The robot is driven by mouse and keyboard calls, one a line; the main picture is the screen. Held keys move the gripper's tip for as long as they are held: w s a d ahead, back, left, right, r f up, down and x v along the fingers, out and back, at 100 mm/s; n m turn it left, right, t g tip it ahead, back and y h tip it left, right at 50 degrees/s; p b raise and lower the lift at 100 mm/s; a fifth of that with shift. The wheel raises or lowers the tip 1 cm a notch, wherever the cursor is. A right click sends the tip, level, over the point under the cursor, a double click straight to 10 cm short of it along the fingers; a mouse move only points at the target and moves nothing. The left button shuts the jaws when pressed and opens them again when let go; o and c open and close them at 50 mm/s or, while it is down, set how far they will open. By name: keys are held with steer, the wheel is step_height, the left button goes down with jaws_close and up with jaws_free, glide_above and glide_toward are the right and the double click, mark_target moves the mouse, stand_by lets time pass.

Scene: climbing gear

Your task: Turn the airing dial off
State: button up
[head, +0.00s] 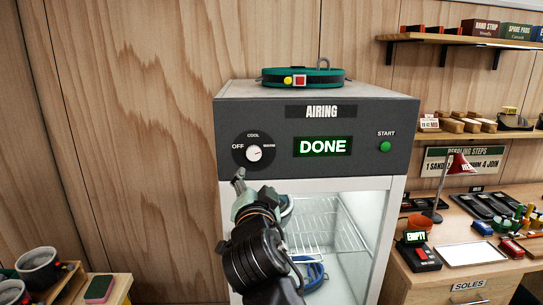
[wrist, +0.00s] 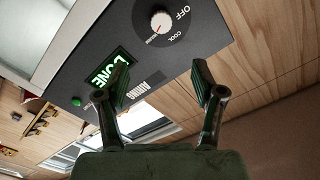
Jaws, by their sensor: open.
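The airing dial (head: 254,153) is a white knob on a black disc at the left of the grey cabinet front. The dial also shows at the top of the wrist view (wrist: 161,22). My gripper (head: 241,184) is just below the dial in the head view. In the wrist view my gripper (wrist: 158,86) is open, its two fingers apart and empty, with the dial beyond them and not touched.
The cabinet's display (head: 322,146) reads DONE in green, with a green START button (head: 385,147) at its right. A green strap ring (head: 302,77) lies on top. A blue item (head: 312,274) is inside the lit chamber. Mugs (head: 40,268) stand lower left; a cluttered bench (head: 455,245) is at right.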

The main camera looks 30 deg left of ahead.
steer(key=p, duration=0.6)
glide_toward(253, 155)
steer(key=shift+m, duration=0.3)
steer(key=x, duration=0.8)
steer(key=shift+r, duration=0.1)
steer(key=shift+w+a, duration=0.4)
steer(key=shift+w, duration=0.2)
steer(key=c, duration=1.1)
